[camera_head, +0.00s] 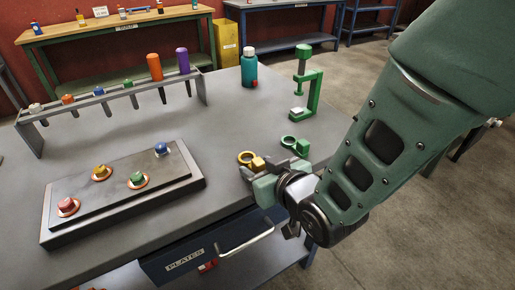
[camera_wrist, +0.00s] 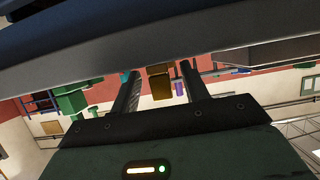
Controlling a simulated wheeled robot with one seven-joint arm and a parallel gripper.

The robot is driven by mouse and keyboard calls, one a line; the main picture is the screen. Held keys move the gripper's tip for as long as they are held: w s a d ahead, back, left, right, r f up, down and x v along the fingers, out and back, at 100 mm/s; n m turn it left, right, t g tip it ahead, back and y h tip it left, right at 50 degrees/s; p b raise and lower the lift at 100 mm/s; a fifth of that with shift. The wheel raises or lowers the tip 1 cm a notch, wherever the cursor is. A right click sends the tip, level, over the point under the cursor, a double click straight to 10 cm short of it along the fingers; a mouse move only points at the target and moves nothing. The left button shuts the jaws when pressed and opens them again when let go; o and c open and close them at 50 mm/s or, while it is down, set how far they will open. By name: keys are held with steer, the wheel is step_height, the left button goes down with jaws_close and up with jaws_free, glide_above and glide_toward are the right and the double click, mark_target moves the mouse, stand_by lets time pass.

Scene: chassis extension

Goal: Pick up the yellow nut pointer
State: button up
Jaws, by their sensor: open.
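The yellow nut pointer (camera_head: 246,157), a ring with a small block at one end, is at the right part of the grey table in the head view. My gripper (camera_head: 258,176) is at its near side, with the fingers low by the table edge. In the wrist view the yellow block (camera_wrist: 160,86) shows between my two fingers, with gaps on both sides. The gripper is open and not closed on it. In the head view the fingers partly overlap the block, so I cannot tell whether they touch it.
A similar green ring piece (camera_head: 288,142) lies just behind, with a green clamp stand (camera_head: 306,88) and a teal bottle (camera_head: 249,68) farther back. A board (camera_head: 190,182) with coloured nuts lies left. A tool rack (camera_head: 203,90) stands behind it. A drawer handle (camera_head: 245,240) juts out below.

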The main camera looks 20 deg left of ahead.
jaws_close()
